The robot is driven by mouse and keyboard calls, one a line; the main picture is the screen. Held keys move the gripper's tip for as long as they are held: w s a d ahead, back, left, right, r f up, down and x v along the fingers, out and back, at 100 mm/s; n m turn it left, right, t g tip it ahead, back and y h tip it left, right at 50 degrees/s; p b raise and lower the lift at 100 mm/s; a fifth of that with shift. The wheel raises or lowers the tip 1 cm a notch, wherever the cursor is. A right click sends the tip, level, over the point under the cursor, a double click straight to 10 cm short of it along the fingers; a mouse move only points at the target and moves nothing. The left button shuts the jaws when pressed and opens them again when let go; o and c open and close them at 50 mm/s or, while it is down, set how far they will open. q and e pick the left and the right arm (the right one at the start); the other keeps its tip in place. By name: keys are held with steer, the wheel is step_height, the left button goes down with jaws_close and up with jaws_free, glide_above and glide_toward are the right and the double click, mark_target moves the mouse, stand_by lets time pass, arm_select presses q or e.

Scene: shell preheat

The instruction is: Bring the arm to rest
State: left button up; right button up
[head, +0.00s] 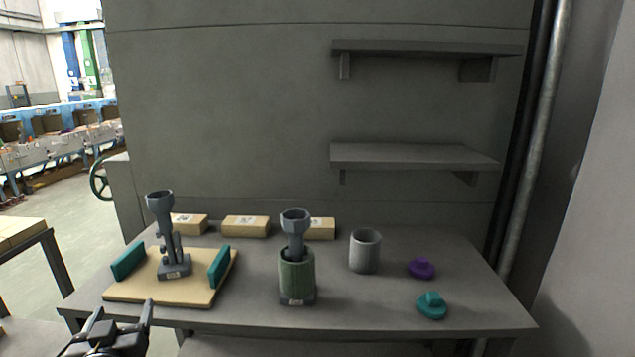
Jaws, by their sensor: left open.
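My left gripper (121,318) shows at the lower left, in front of the table's front edge. Its two fingers are spread and nothing is between them. A grey stand with a cup-like top (169,235) stands upright on a tan board (150,290) between two teal blocks (128,260) (219,267). A green cylinder (297,275) stands near the table's middle, with a second grey cup-topped stand (295,222) rising out of it. My right gripper is not in view.
The grey table (370,307) also holds a grey hollow cylinder (365,252), a purple knobbed piece (421,268) and a teal knobbed piece (432,306). Several cardboard boxes (245,226) line the back. Two empty shelves (415,155) (425,47) hang on the wall.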

arm_select(q)
steer(key=s+d+f+m+g+h, duration=0.25)
steer(key=s+d+f, duration=0.2)
steer(key=f, duration=0.45)
steer(key=s+d+f+m+g+h, duration=0.25)
steer(key=d+f, duration=0.25)
steer(key=f, duration=0.3)
steer(key=s+d+f+m+g+h, duration=0.1)
steer(key=s+d+f+g, duration=0.25)
steer(key=s+f, duration=0.4)
steer(key=s+d+f+g+h, duration=0.1)
steer(key=s+d+f+g, duration=0.3)
steer(key=s, duration=0.6)
step_height(320, 180, down, 28)
steer(key=s+a+g, duration=0.2)
steer(key=s+a+f+g, duration=0.1)
steer(key=s+a+f, duration=0.1)
steer(key=s+f, duration=1.2)
steer(key=shift+s+a+m, duration=0.15)
steer(key=shift+s+m, duration=0.25)
steer(key=shift+s, duration=0.2)
